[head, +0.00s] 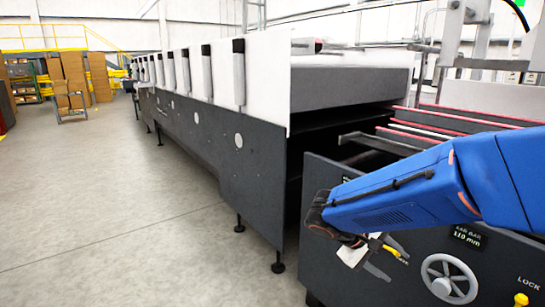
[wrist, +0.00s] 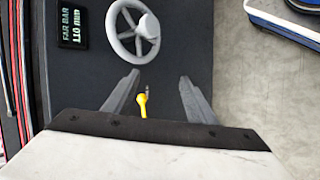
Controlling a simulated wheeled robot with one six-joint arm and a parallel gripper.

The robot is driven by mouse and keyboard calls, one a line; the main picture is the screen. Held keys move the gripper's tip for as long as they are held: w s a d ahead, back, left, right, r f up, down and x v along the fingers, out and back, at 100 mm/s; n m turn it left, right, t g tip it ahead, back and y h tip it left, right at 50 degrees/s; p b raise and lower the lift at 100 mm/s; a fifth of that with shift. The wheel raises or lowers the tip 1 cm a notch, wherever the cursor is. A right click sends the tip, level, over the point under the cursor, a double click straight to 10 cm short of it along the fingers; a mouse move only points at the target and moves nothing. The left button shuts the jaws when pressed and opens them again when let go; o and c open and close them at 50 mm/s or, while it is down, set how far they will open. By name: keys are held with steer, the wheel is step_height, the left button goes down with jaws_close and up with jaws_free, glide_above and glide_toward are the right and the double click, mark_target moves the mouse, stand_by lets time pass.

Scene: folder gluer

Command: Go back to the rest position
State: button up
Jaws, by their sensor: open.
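My gripper (head: 397,266) is in front of the dark side panel (head: 330,190) of the machine, at the end of my blue arm. In the wrist view its two grey fingers (wrist: 159,79) stand apart. A small yellow piece with a thin metal tip (wrist: 142,104) shows between the fingers; it also shows by the gripper in the head view (head: 391,250). I cannot tell whether it is fixed to the panel or touches a finger. The grey handwheel (head: 449,279) is to the right of the gripper; in the wrist view it lies beyond the fingertips (wrist: 125,42).
A display reading 110 mm (head: 467,237) sits above the handwheel. A yellow knob (head: 521,299) marked LOCK is at the lower right. The long machine (head: 215,130) runs back to the left. Open floor (head: 110,200) lies left of it, with stacked cartons (head: 73,75) far back.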

steer(key=s+a+r+m+t+y, duration=0.2)
steer(key=s+y, duration=0.7)
steer(key=s, duration=0.8)
steer(key=shift+m+t+y, duration=0.3)
steer(key=shift+m+t, duration=0.5)
steer(key=shift+t, duration=0.1)
stand_by(0.6)
